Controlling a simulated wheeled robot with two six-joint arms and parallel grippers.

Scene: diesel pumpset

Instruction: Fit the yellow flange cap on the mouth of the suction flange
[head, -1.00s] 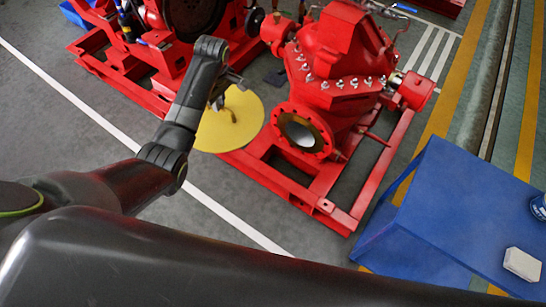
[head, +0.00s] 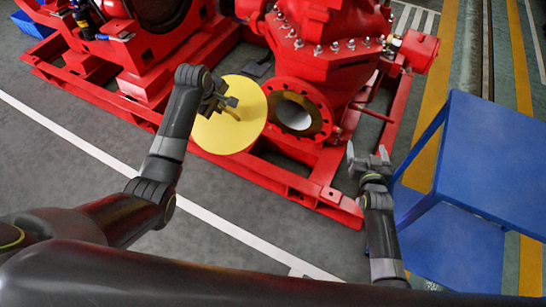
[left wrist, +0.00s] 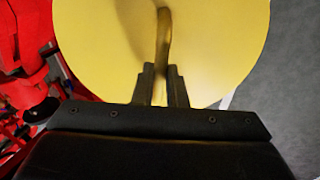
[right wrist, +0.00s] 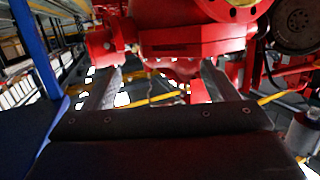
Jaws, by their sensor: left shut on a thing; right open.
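The yellow flange cap (head: 222,132) is a round disc with a handle on its face. My left gripper (head: 230,103) is shut on the cap's handle, which also shows between the fingers in the left wrist view (left wrist: 162,85). The suction flange (head: 298,112) is a red bolted ring with an open grey mouth, just right of the cap. In the head view the cap's right edge comes close to the ring; I cannot tell whether they touch. My right gripper (head: 368,158) is open and empty, below right of the flange and beside the red base frame.
The red pump casing (head: 325,30) rises behind the flange on a red base frame (head: 300,185). A blue table (head: 490,150) stands at the right, close to my right gripper. The grey floor (head: 60,160) at left is clear.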

